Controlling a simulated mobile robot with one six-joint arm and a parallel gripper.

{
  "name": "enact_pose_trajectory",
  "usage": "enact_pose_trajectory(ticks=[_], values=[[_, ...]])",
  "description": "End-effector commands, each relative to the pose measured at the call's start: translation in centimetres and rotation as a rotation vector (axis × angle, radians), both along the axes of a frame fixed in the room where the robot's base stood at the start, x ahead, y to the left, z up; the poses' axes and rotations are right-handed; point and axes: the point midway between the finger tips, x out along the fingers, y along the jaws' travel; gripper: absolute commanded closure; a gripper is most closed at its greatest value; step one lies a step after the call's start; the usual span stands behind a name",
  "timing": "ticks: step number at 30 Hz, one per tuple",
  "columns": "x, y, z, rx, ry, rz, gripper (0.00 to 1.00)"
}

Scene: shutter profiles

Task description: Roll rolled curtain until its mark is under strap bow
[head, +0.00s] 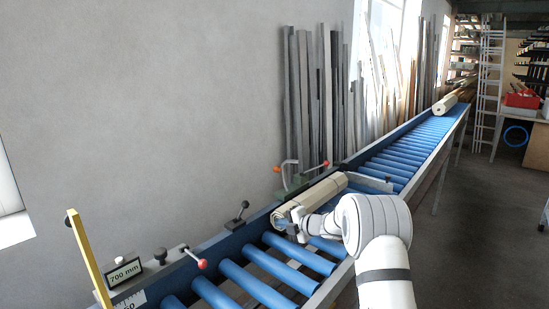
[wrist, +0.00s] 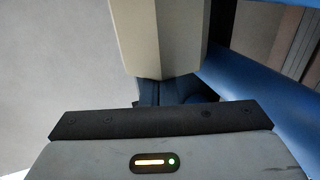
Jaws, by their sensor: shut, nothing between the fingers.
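The rolled curtain (head: 318,192) is a cream roll lying along the blue roller conveyor, near its back rail. Its near end shows a bluish-grey core. My gripper (head: 296,227) is shut and empty at the near end of the roll; whether it touches the roll I cannot tell. In the wrist view, the dark edge of my gripper (wrist: 155,121) lies below a cream faceted surface, which seems to be the rolled curtain (wrist: 158,38). A grey bar (head: 368,182) beside the roll's far end may be the strap bow. I cannot make out the mark.
Blue rollers (head: 265,288) run along the conveyor, some bare in front. Red-knobbed levers (head: 278,169) stand at the back rail. A yellow upright (head: 88,255) and a 700 mm sign (head: 124,272) are at the lower left. Another cream roll (head: 446,102) lies farther along.

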Motion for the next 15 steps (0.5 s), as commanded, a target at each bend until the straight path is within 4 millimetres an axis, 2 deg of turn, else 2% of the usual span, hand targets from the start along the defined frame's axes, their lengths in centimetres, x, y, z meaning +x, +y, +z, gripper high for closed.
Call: enact_pose_trajectory(ticks=[15], values=[[0.99, -0.85, 0.04, 0.0, 0.0, 0.0, 1.0]])
